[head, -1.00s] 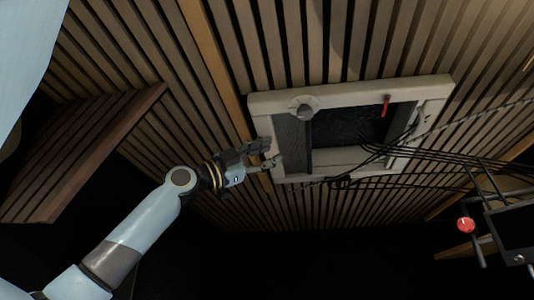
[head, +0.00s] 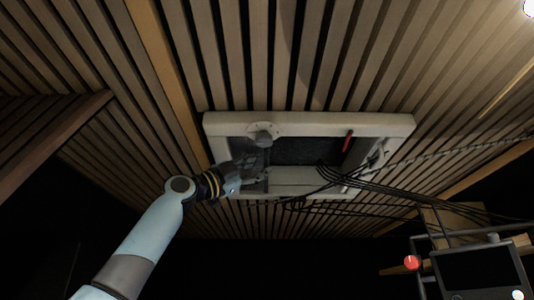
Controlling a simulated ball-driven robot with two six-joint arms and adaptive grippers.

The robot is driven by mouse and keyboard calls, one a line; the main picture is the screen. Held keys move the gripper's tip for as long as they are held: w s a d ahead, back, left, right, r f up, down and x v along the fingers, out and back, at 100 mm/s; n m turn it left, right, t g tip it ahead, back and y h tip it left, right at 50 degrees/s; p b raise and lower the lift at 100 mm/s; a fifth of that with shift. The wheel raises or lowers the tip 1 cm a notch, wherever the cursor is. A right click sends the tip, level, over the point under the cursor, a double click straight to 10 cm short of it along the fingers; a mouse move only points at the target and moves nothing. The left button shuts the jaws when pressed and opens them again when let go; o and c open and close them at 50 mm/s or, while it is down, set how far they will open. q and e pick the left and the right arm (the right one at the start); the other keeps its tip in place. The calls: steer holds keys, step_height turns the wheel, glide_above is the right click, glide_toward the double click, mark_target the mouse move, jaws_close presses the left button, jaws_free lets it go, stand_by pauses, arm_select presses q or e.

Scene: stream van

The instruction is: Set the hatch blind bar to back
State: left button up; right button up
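The ceiling hatch has a pale frame (head: 360,122) around a dark opening. A grey blind covers its left part, and the dark blind bar (head: 267,158) runs across the opening at the blind's edge, below a round knob (head: 263,138). My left gripper (head: 259,170) overlaps the hatch's left side, with its fingertips close to the bar. The fingers are dark against the blind, so I cannot tell whether they touch the bar or how far apart they are. My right gripper is not in view.
A red handle (head: 348,141) hangs at the hatch's right side. Black cables (head: 390,184) run from the hatch to the right. A screen (head: 478,269) and a red button (head: 411,262) stand at the lower right. Wooden slats line the ceiling around the hatch.

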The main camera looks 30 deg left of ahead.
arm_select(q)
steer(key=shift+p+x, duration=0.5)
steer(key=shift+x, duration=0.75)
steer(key=c, duration=0.4)
jaws_close()
steer(key=shift+a+f, duration=0.1)
